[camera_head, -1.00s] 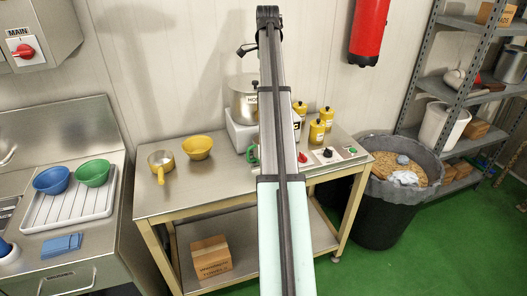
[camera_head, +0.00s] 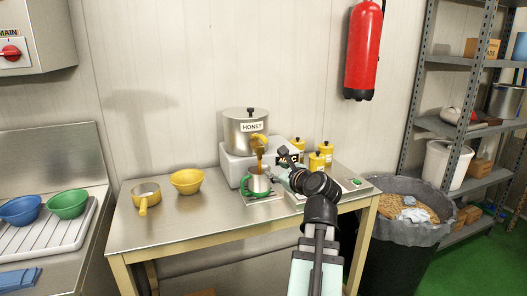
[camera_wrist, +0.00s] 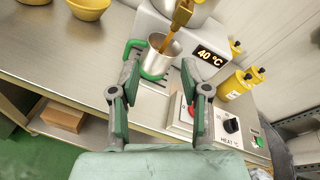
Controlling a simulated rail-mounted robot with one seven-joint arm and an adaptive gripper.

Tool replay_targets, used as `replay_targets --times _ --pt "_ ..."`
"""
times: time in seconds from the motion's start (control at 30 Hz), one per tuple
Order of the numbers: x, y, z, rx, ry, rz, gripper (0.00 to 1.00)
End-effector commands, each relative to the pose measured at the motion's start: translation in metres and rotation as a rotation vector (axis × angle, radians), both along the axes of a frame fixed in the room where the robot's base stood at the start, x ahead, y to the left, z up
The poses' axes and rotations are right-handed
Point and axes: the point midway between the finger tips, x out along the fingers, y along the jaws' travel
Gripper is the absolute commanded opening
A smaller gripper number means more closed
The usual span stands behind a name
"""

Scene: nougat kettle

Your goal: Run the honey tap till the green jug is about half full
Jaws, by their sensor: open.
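The steel honey kettle (camera_head: 238,130), labelled HONEY, stands on a white heater base.
A heat control panel with a black knob (camera_wrist: 231,125) is right of the jug. Yellow canisters (camera_head: 317,162) stand behind it. A yellow pan (camera_head: 146,194) and a yellow bowl (camera_head: 187,181) stand left on the steel table (camera_head: 190,222). A bin (camera_head: 405,240) stands to the right.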

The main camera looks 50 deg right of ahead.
Motion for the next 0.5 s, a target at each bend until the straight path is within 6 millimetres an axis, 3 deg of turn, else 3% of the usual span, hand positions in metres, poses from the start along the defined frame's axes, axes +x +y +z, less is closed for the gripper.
replay_targets --times 0.03,0.2,0.5 --pt "-0.005 0.006 0.011 0.033 -0.089 -0.034 0.46" --pt "-0.009 -0.009 0.041 0.12 -0.28 -0.118 0.46" --pt "-0.006 -0.014 0.048 0.15 -0.31 -0.131 0.46"
